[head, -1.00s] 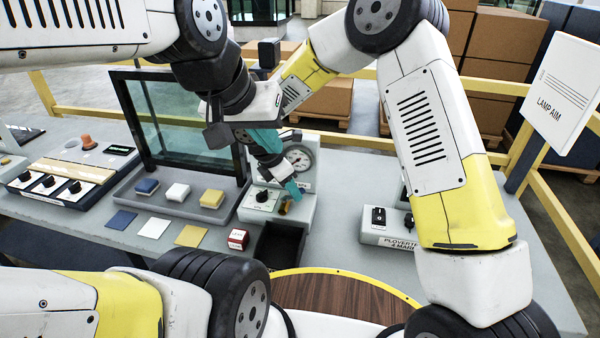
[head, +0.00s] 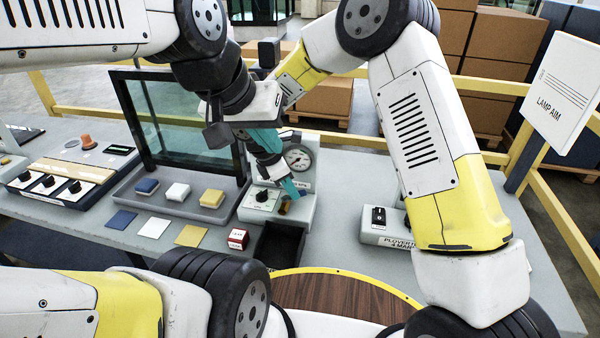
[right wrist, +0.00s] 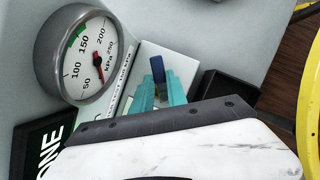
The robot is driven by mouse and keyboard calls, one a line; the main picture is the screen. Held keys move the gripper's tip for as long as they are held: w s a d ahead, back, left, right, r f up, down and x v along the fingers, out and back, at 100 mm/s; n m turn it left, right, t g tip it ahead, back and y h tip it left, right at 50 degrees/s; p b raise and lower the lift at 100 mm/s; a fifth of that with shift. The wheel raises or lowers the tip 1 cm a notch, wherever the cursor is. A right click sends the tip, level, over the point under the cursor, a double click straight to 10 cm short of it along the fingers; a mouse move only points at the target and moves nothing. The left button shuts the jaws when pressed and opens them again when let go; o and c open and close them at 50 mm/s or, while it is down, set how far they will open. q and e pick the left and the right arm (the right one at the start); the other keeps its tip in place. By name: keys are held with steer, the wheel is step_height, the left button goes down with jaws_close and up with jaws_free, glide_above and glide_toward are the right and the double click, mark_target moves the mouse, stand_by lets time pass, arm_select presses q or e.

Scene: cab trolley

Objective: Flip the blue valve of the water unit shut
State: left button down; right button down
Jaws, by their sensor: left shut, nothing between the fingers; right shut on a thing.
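The water unit (head: 303,212) is a grey box with a round pressure gauge (head: 298,157) and a black knob (head: 262,196). Its blue valve (right wrist: 158,68) shows in the right wrist view as a small upright handle beside the gauge. My right gripper (right wrist: 160,90) is shut on this handle with its teal fingers. In the head view the right fingertips (head: 291,188) are low at the unit's front, and the handle is hard to make out there. My left gripper (head: 268,145) is shut and empty, above and in front of the unit, partly covering it.
A tray (head: 172,207) with blue, white and yellow blocks stands left of the unit, before a glass panel (head: 180,115). A red-and-white cube (head: 238,239) and a dark open bin (head: 280,245) lie in front. A switch box (head: 385,237) stands to the right.

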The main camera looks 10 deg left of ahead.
steer(key=m+g, duration=0.1)
steer(key=m, duration=0.3)
steer(key=s+m+g, duration=0.1)
steer(key=m, duration=0.1)
steer(key=shift+d+m+g+h, duration=0.15)
steer(key=shift+m+g+h, duration=0.15)
steer(key=shift+m, duration=0.1)
stand_by(0.4)
steer(key=c, duration=1.3)
jaws_free()
steer(key=shift+s, duration=0.1)
steer(key=v, duration=0.7)
steer(key=shift+r, duration=0.4)
